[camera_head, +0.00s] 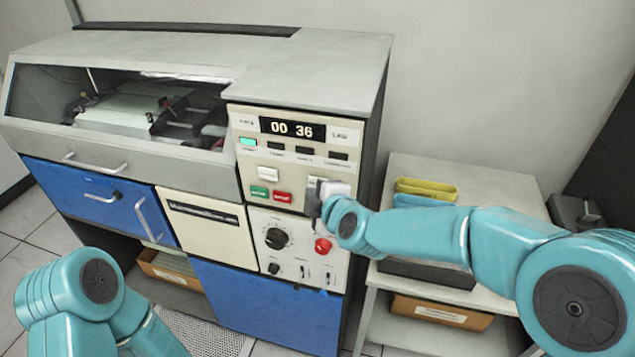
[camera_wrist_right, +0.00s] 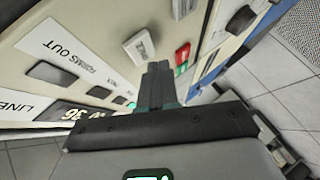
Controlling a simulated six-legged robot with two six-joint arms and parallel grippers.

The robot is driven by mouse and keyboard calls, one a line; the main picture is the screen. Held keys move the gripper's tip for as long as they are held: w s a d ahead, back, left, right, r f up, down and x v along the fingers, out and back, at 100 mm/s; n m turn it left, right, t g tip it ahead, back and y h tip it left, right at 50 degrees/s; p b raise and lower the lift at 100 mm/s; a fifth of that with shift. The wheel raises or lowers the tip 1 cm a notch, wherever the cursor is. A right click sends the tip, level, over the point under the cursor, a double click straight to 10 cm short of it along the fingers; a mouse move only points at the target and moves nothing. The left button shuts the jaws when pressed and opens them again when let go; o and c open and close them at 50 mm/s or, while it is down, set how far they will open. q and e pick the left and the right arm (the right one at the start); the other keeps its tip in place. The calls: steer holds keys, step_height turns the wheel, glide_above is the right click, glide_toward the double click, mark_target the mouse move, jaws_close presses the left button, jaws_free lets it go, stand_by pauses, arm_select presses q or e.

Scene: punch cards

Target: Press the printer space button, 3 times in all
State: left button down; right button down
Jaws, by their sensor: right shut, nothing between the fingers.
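The printer's cream control panel (camera_head: 250,165) carries a white button (camera_head: 267,174) at left, above the green and red buttons. A second white button (camera_head: 315,183) at right is partly hidden by my right gripper (camera_head: 313,207). In the right wrist view, a white button with small lettering (camera_wrist_right: 140,43) stands just beyond the tips of my right gripper (camera_wrist_right: 158,66); the lettering is too blurred to read surely. The right gripper is shut and empty, close to the panel; whether it touches a button cannot be told. My left arm shows at lower left, its gripper out of view.
A black knob (camera_head: 276,238) and a red knob (camera_head: 323,246) sit on the lower panel.

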steer(key=s, duration=0.1)
steer(key=s+a+p, duration=0.1)
steer(key=s, duration=0.2)
steer(key=shift+s+a, duration=0.3)
steer(key=shift+s, duration=0.05)
stand_by(2.5)
steer(key=s+a, duration=0.1)
steer(key=s, duration=0.3)
steer(key=w+d+b, duration=0.1)
steer(key=w+d, duration=0.1)
steer(key=w, duration=0.7)
steer(key=shift+d, duration=0.3)
steer(key=shift+s, duration=0.15)
stand_by(1.8)
